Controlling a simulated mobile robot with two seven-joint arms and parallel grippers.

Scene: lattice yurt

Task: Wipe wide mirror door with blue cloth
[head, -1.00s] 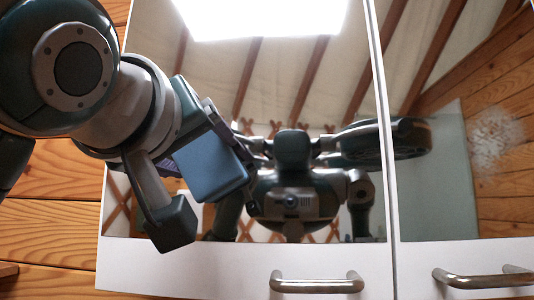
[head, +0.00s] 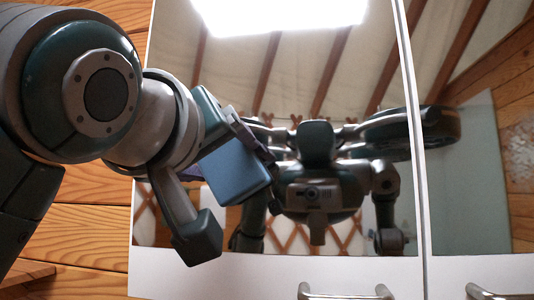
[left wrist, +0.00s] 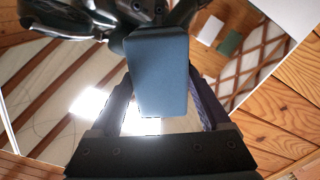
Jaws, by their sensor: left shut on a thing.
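My left gripper (head: 240,146) is shut on the blue cloth (head: 236,172), which looks like a thick pad. In the left wrist view the cloth (left wrist: 160,75) sits between the two fingers. The cloth is in front of the left part of a mirror door (head: 375,85) with a white frame; I cannot tell whether it touches the glass. A second mirror door (head: 470,205) stands to the right and is cut off by the picture edge. A pale speckled smudge (head: 519,155) shows on its glass. My right gripper shows only as part of the reflection, if at all.
Bar handles (head: 345,294) (head: 488,292) stick out from the lower white frames of the doors. A plank wall (head: 85,235) lies to the left, with a wooden ledge (head: 25,272) low down. The mirrors reflect my own body, roof poles and a bright skylight.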

